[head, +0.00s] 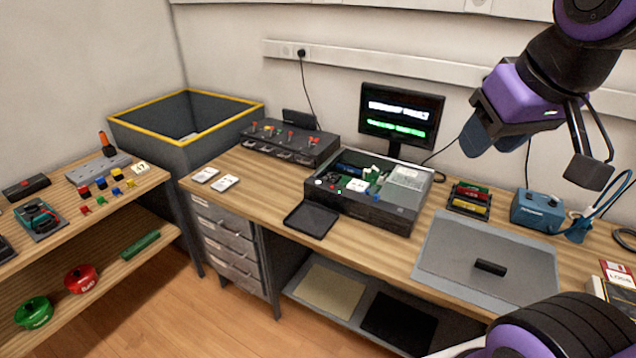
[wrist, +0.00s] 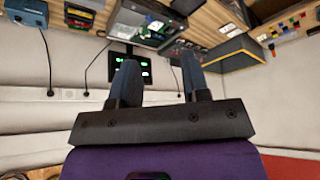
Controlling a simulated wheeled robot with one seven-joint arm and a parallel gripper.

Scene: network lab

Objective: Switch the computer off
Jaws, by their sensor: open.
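The computer (head: 400,213) is a flat dark case with its top open on the workbench, showing a green board, a silver drive and small coloured parts. It also shows upside down at the top of the wrist view (wrist: 148,22). The monitor (head: 398,118) behind it is lit with white and green text; it also shows in the wrist view (wrist: 128,66), partly hidden by a finger. I cannot make out a power switch. My gripper (head: 492,143) is open and empty, raised right of the monitor, well clear of the computer. Its two blue fingers stand apart in the wrist view (wrist: 160,65).
A black tray (head: 311,220) lies front left of the computer. A grey box with switches (head: 290,143) stands behind left. A parts rack (head: 469,199), blue soldering station (head: 538,210) and grey mat (head: 440,262) are to the right. A yellow-rimmed bin (head: 190,140) is far left.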

